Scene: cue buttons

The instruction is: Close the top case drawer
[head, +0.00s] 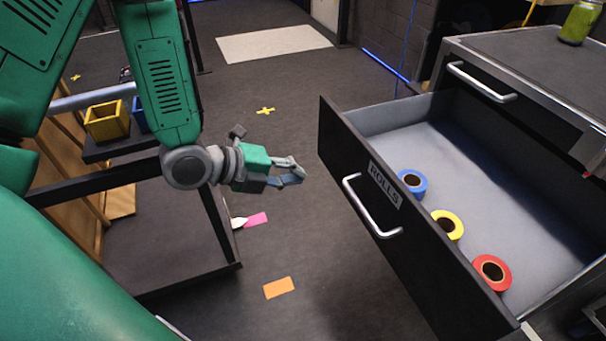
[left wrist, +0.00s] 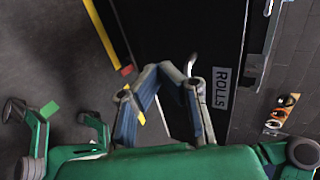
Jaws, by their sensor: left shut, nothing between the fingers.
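A dark case (head: 545,50) stands at the right in the head view. Its drawer (head: 450,268) labelled ROLLS is pulled far out, with a silver bar handle (head: 372,208) on its front. Another front with a silver handle (head: 481,83) sits above it, flush with the case. My left gripper (head: 300,172) is shut and empty, left of the open drawer's front and apart from it in the head view. In the left wrist view, the gripper (left wrist: 163,72) shows before the dark drawer front (left wrist: 195,35) and the ROLLS label (left wrist: 221,88). My right gripper is not identifiable.
Blue (head: 412,184), yellow (head: 447,226) and red (head: 492,273) rolls lie in the drawer. A green jar (head: 580,22) stands on the case. A dark rack with a yellow bin (head: 107,122) is at the left. The floor between rack and drawer is open, with coloured markers.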

